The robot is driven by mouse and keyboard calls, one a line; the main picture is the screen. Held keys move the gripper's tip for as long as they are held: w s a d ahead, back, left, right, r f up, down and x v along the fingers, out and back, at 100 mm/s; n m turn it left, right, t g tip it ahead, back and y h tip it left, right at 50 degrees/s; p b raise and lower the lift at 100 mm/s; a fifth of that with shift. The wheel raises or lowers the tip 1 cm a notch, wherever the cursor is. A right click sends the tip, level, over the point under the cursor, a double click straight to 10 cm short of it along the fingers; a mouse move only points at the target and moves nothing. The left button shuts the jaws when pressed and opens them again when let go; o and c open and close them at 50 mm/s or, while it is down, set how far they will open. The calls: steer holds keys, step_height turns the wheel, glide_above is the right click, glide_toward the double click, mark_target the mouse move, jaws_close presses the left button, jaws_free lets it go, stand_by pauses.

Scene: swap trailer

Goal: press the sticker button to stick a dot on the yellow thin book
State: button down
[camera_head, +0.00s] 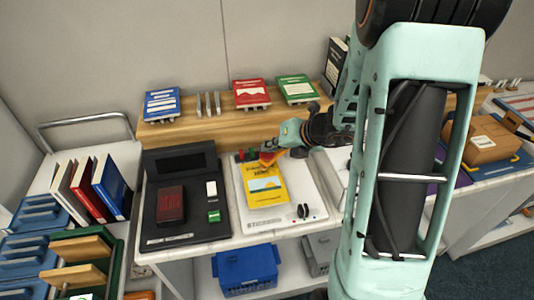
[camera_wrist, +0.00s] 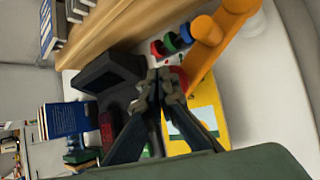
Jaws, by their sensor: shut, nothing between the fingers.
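The yellow thin book (camera_head: 265,190) lies on the white sticker station (camera_head: 310,198), with its printed cover up. It also shows in the wrist view (camera_wrist: 205,103), partly behind my fingers. My gripper (camera_head: 268,150) is shut and empty above the book's far edge. In the wrist view my gripper (camera_wrist: 160,76) has its fingertips together beside a red round part (camera_wrist: 181,79); I cannot tell whether they touch it. An orange arm (camera_wrist: 200,55) reaches over the book. Red (camera_wrist: 157,48), green (camera_wrist: 171,43) and blue (camera_wrist: 187,33) round knobs stand along the station's far side.
A black device (camera_head: 190,225) with a dark red book (camera_head: 171,204) stands left of the station. A wooden shelf (camera_head: 210,131) behind holds blue, red and green books. Upright books (camera_head: 110,188) stand at far left. A blue crate (camera_head: 247,270) sits below.

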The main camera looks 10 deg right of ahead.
mark_target(269, 154)
steer(key=shift+f+b, duration=0.5)
steer(key=shift+f, duration=0.1)
stand_by(0.3)
steer(key=shift+r, duration=0.1)
steer(key=shift+r+p, duration=1.05)
steer(key=shift+p, duration=0.05)
step_height(269, 154, up, 5)
steer(key=p, duration=0.5)
steer(key=shift+r, duration=0.1)
stand_by(0.5)
